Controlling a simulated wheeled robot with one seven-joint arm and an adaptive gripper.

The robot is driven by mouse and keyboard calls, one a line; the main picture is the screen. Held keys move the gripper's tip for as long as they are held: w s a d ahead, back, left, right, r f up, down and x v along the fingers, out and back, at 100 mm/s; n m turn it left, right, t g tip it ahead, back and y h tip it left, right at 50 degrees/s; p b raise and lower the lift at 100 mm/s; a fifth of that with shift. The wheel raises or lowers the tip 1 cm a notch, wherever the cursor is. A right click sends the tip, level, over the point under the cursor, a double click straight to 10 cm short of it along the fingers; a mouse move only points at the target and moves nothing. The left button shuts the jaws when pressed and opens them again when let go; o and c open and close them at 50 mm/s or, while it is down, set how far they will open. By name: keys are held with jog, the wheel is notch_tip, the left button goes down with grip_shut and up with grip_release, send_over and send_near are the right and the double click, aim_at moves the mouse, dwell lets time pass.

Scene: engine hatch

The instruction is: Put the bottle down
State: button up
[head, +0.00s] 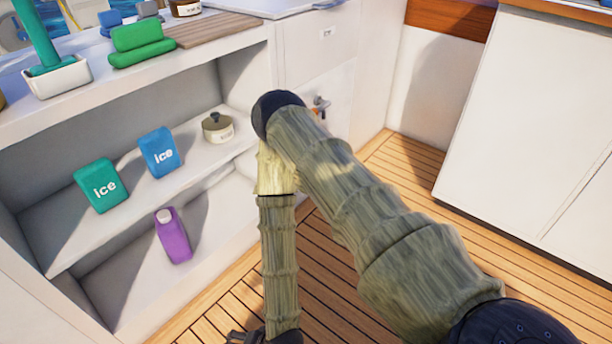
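A purple bottle (173,236) with a pale cap stands on the lower shelf (135,290) of the white open cabinet. It looks slightly tilted in the picture, and nothing touches it. My arm reaches in from the lower right, bends near the cabinet and runs down to the bottom edge. Only a dark part of my gripper (246,337) shows there, cut off by the frame. It is apart from the purple bottle, below and to the right of it in the picture. Its fingers and anything between them are hidden.
The middle shelf holds a green ice pack (101,186), a blue ice pack (159,153) and a lidded tin (217,127). Green blocks (141,45) and a wooden board (215,29) lie on the countertop. A white cabinet (530,120) stands right. Wooden floor (395,175) lies between.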

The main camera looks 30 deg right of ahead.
jog(key=s+d+r+n+g+h, duration=0.1)
jog(key=s+d+n, duration=0.3)
jog(key=d, duration=0.5)
jog(key=s+d+n+g+h, duration=0.3)
jog(key=s+d+n+g, duration=0.1)
jog(key=s+d, duration=0.4)
jog(key=shift+s+d+r+n, duration=0.15)
jog(key=shift+d+r+n, duration=0.25)
jog(key=shift+n, duration=0.1)
